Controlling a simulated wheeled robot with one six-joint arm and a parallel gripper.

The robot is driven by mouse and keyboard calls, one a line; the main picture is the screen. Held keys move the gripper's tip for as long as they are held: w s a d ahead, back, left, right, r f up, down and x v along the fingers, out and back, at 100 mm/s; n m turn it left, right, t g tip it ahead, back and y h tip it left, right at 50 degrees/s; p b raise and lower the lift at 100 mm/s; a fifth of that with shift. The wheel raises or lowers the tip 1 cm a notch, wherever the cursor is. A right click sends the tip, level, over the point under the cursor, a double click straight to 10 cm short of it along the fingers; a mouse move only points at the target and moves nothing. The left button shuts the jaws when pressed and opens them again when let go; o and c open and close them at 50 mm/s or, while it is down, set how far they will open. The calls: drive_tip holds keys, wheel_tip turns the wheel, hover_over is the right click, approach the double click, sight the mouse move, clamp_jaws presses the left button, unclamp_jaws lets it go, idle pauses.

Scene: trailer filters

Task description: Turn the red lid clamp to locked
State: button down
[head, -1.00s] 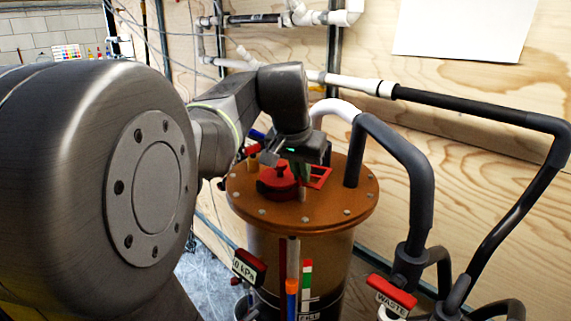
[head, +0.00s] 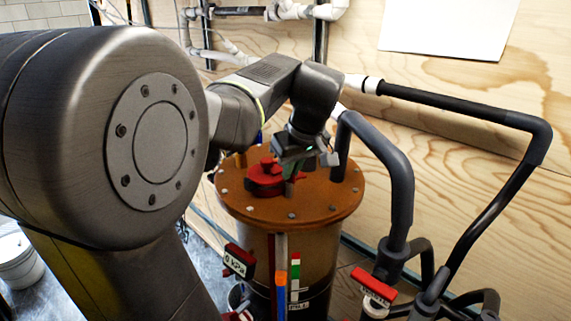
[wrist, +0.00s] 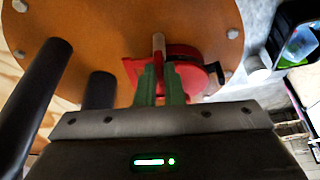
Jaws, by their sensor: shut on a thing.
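The red lid clamp (head: 265,180) sits on the orange-brown round lid (head: 325,207) of the filter vessel (head: 318,255). My gripper (head: 292,172) is low over the lid at the clamp's right side. In the wrist view the green fingers (wrist: 161,82) are shut on part of the red clamp (wrist: 196,78), with a tan peg (wrist: 158,42) just beyond the fingertips. The exact gripped part is partly hidden by the fingers. The clamp's locked mark cannot be made out.
Dark hoses (head: 385,165) rise from the lid's back and loop down at the right. White pipes (head: 310,12) run along the plywood wall behind.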

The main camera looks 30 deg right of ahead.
drive_tip(key=shift+d+n+y, duration=0.2)
drive_tip(key=shift+n+y, duration=0.5)
drive_tip(key=shift+n, duration=1.2)
drive_tip(key=shift+g, duration=0.3)
drive_tip(key=c, duration=1.5)
unclamp_jaws()
drive_tip(key=shift+c, duration=0.2)
drive_tip(key=shift+r, duration=0.1)
drive_tip(key=v, duration=1.3)
drive_tip(key=shift+r+b, duration=0.25)
drive_tip(key=shift+b, duration=0.1)
drive_tip(key=shift+s+f, duration=0.1)
drive_tip(key=shift+f, duration=0.05)
